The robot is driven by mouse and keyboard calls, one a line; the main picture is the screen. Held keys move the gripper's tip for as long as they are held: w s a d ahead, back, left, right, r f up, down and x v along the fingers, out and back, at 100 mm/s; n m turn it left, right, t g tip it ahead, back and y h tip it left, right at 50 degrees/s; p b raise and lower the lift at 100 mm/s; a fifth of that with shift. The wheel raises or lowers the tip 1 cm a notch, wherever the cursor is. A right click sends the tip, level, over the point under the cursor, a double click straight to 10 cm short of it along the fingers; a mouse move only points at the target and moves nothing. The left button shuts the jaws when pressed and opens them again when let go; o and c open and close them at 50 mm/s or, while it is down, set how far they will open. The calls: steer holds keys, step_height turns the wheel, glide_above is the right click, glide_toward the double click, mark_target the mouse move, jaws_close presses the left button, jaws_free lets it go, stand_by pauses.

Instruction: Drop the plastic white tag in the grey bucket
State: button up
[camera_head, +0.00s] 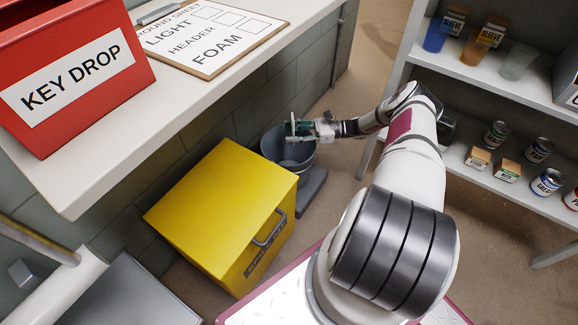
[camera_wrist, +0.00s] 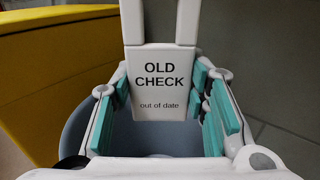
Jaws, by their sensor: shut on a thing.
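The white tag (camera_wrist: 160,88) reads "OLD CHECK out of date" in the wrist view. It is held between the teal pads of my gripper (camera_wrist: 165,105), its printed face toward the camera. In the head view my gripper (camera_head: 298,130) is over the grey bucket (camera_head: 290,160), and the tag shows as a thin pale upright strip (camera_head: 292,125). In the wrist view the grey bucket (camera_wrist: 78,130) lies below and behind the tag. Most of its inside is hidden by my gripper.
A yellow box (camera_head: 215,205) with a handle stands close to the bucket's left. A counter (camera_head: 110,135) with a red "KEY DROP" box (camera_head: 70,75) and a clipboard (camera_head: 210,35) overhangs at upper left. Shelves (camera_head: 500,85) with cans and cups stand at right.

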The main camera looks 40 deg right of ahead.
steer(key=shift+f, duration=0.25)
steer(key=o, duration=1.3)
steer(key=shift+r, duration=0.1)
step_height(320, 180, up, 10)
steer(key=shift+f, duration=0.1)
